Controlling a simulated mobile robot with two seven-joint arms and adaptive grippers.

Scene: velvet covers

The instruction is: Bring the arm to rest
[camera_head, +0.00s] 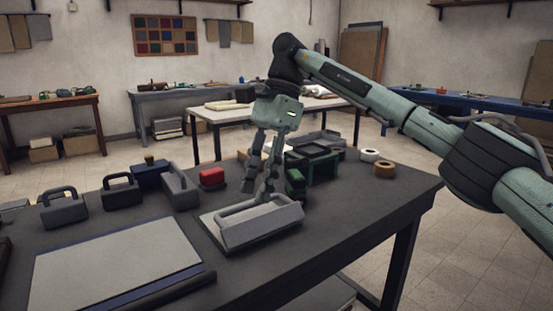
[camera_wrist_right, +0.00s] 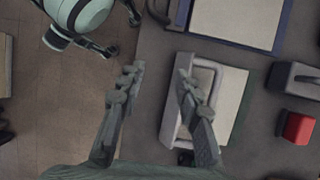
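My right arm (camera_head: 345,82) reaches in from the right, bent at the wrist, with its gripper (camera_head: 256,188) pointing down over the dark table. A grey handled block (camera_head: 262,226) lies on a pale board (camera_head: 211,223) below the fingers. In the wrist view its handle (camera_wrist_right: 171,118) passes partly behind one finger; I cannot tell whether they touch.
The dark table (camera_head: 345,225) has free room at its front right. A large grey panel (camera_head: 115,262) lies front left. Several handled blocks (camera_head: 121,192), a red block (camera_head: 212,177), a green holder (camera_head: 318,168) and tape rolls (camera_head: 384,169) stand around the gripper.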

